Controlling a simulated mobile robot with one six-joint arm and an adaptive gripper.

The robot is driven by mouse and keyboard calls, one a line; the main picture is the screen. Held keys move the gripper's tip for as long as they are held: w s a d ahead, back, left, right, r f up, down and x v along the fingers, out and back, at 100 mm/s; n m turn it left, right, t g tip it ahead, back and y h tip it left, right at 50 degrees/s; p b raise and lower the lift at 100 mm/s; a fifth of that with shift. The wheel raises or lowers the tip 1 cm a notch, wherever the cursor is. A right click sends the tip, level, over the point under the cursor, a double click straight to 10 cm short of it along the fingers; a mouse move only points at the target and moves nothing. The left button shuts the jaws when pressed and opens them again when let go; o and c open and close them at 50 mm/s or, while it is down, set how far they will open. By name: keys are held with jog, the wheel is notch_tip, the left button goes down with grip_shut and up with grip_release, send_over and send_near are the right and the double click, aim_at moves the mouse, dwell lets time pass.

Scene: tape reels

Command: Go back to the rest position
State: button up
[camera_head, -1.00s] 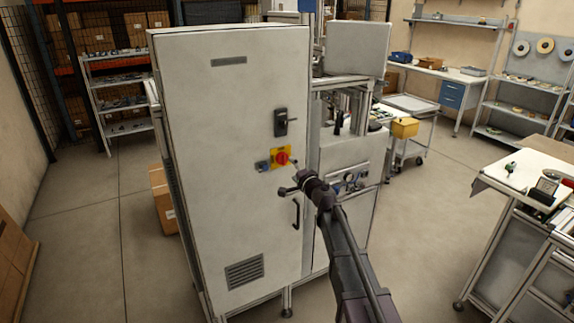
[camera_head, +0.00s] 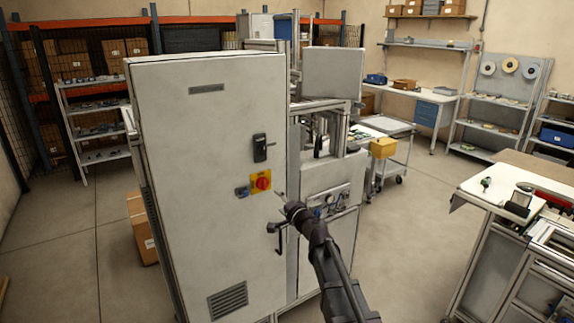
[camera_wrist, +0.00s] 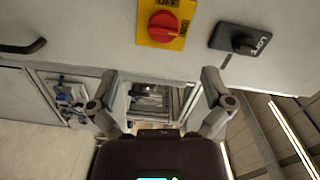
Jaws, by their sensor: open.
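My gripper (camera_head: 276,212) is open and empty in front of the tall grey cabinet (camera_head: 200,140). It also shows in the wrist view (camera_wrist: 160,82), with its two fingers spread wide and nothing between them. A red rotary switch (camera_head: 262,183) on a yellow plate sits on the cabinet door, just above and left of the fingers in the head view. In the wrist view the red switch (camera_wrist: 164,26) is beyond the fingertips, and no finger covers it. A black lock handle (camera_head: 261,148) is above the switch; it also shows in the wrist view (camera_wrist: 241,40).
A machine frame (camera_head: 325,150) stands right of the cabinet. A cart with a yellow box (camera_head: 383,147) is behind it. A white workbench (camera_head: 500,188) stands at the right, with open floor (camera_head: 405,240) between. A cardboard box (camera_head: 142,228) sits beside the cabinet at left.

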jog(key=s+d+f+n+g+h, duration=0.1)
jog(key=s+d+f+n+g, duration=0.25)
jog(key=s+f, duration=0.35)
jog(key=s+d+f+n+g+h, duration=0.25)
jog(key=s+f+n+g, duration=0.25)
jog(key=s, duration=0.4)
jog(key=s+d+f+g+h, duration=0.3)
jog(key=s+d, duration=0.4)
jog(key=s+d+f+g+h, duration=0.3)
jog(key=s+d+h, duration=0.1)
jog(key=s+d, duration=0.3)
jog(key=shift+s+d+f, duration=0.15)
jog(key=shift+s+d, duration=0.2)
jog(key=shift+d, duration=0.35)
